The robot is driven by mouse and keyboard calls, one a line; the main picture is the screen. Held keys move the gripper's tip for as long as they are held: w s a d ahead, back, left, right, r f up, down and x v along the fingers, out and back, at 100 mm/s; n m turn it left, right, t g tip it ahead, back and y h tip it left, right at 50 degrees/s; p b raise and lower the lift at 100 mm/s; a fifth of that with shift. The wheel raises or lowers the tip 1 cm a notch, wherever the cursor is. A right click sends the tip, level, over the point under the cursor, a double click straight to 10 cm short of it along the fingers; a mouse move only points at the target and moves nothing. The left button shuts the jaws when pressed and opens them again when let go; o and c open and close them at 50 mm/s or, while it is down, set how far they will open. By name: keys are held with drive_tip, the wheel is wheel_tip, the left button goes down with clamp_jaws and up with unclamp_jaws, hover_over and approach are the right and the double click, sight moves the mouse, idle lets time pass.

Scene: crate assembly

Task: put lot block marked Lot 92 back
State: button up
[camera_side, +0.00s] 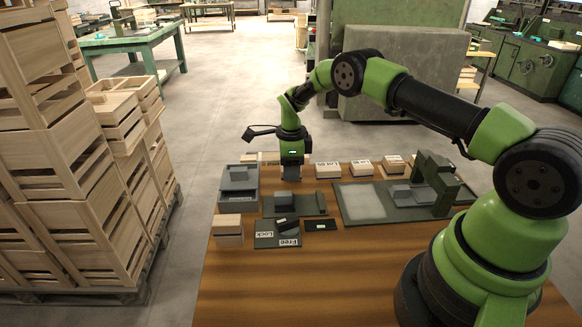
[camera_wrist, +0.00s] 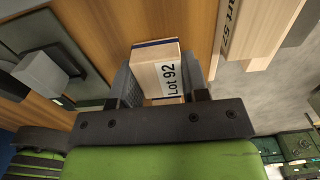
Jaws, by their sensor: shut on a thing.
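The lot block marked Lot 92 (camera_wrist: 156,76) is a pale wooden block with a white label and a dark edge strip, between my fingers in the wrist view. My gripper (camera_side: 291,173) is shut on it; the wrist view shows a dark finger on each side. In the side view my gripper is low over the back edge of the wooden table, in a gap in the row of lot blocks. The held block cannot be made out there. I cannot tell whether it touches the table.
Other lot blocks stand right of my gripper, the nearest (camera_side: 328,170) close by; more are partly hidden left. A grey box (camera_side: 238,190), a dark fixture (camera_side: 293,205), a Lock/Free plate (camera_side: 277,241) and a green press (camera_side: 436,180) stand in front. The front tabletop is clear.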

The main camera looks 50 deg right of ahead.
drive_tip(key=o, duration=1)
drive_tip(key=shift+f, duration=0.1)
drive_tip(key=shift+c, duration=0.2)
drive_tip(key=s+a+r+n+t, duration=0.1)
drive_tip(key=a+r+n, duration=0.1)
drive_tip(key=r, duration=0.9)
drive_tip(key=s+a+r+n+t, duration=0.1)
drive_tip(key=s+r+n, duration=0.15)
drive_tip(key=r, duration=0.85)
drive_tip(key=s+a+r+n+t, duration=0.2)
drive_tip(key=s+a+r+n, duration=0.3)
drive_tip(key=s+r+n, duration=0.3)
drive_tip(key=s+a+n+t+y, duration=0.1)
drive_tip(key=s+a+n, duration=0.1)
drive_tip(key=s+n, duration=0.3)
drive_tip(key=s+a+r+n+t+y, duration=0.1)
drive_tip(key=s+n, duration=0.4)
drive_tip(key=s, duration=0.6)
drive_tip(key=shift+a+t, duration=0.6)
drive_tip(key=shift+a, duration=0.2)
drive_tip(key=shift+n, duration=0.25)
